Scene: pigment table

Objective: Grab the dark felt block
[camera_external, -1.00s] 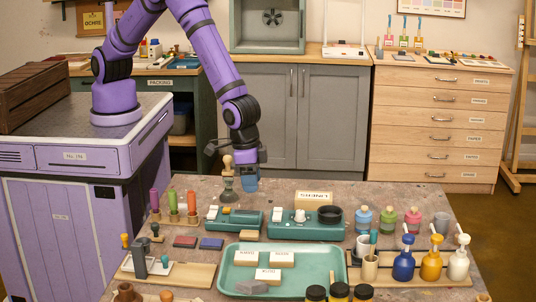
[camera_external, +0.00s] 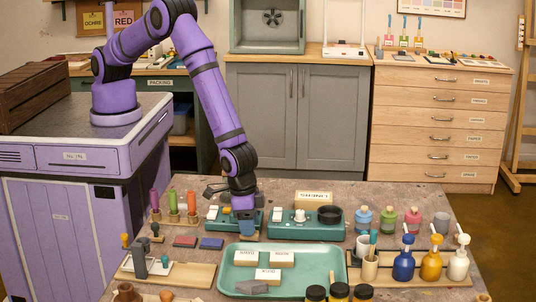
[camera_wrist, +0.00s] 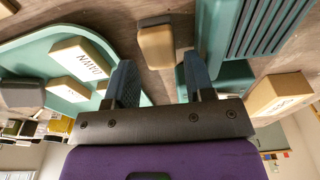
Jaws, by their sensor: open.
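My gripper (camera_external: 245,216) is low over the table, between the teal boxes and the teal tray (camera_external: 225,272). In the wrist view my gripper (camera_wrist: 158,70) is open, its two dark blue fingers apart. A tan block with a dark strip along one edge (camera_wrist: 157,45) shows between and beyond the fingertips; I cannot tell whether this strip is felt. No contact with it shows. In the external view my gripper covers much of that spot. A dark grey block (camera_external: 252,287) lies at the tray's front edge. I cannot tell for certain which one is the felt block.
White labelled blocks (camera_external: 274,258) lie in the tray, close to one finger in the wrist view. Teal boxes (camera_external: 306,226) stand behind. Red (camera_external: 185,241) and blue (camera_external: 211,244) blocks lie left. Paint bottles (camera_external: 431,260) stand right.

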